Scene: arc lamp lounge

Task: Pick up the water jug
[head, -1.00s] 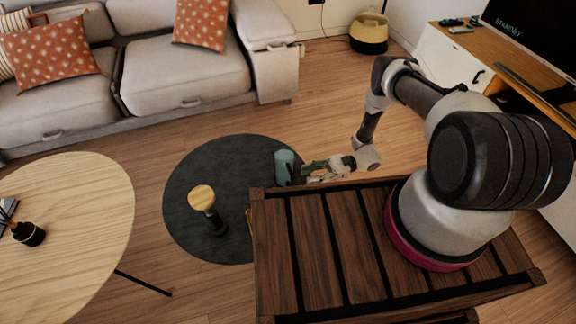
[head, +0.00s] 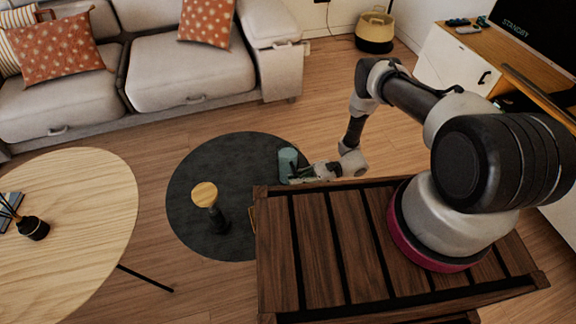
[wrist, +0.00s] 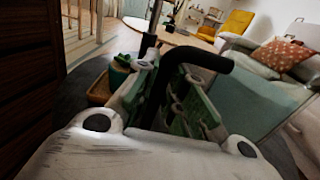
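The water jug (head: 287,160) is a teal vessel on the dark round rug, just beyond the wooden slatted top. In the wrist view its pale teal body (wrist: 250,98) fills the right side, and its black handle (wrist: 205,56) curves in toward my fingers. My gripper (head: 299,179) is low beside the jug on its handle side. In the wrist view my gripper's green-padded fingers (wrist: 172,100) stand apart, with the lower handle between them. Whether either pad touches the handle is hard to tell. The jug's base is hidden in the wrist view.
A small round-topped stand (head: 205,196) is on the rug (head: 190,170) left of the jug. The slatted wooden top (head: 320,250) is close by my arm. A round table (head: 70,220) is at left and a sofa (head: 190,75) behind. An orange container with green items (wrist: 105,88) is left of my fingers.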

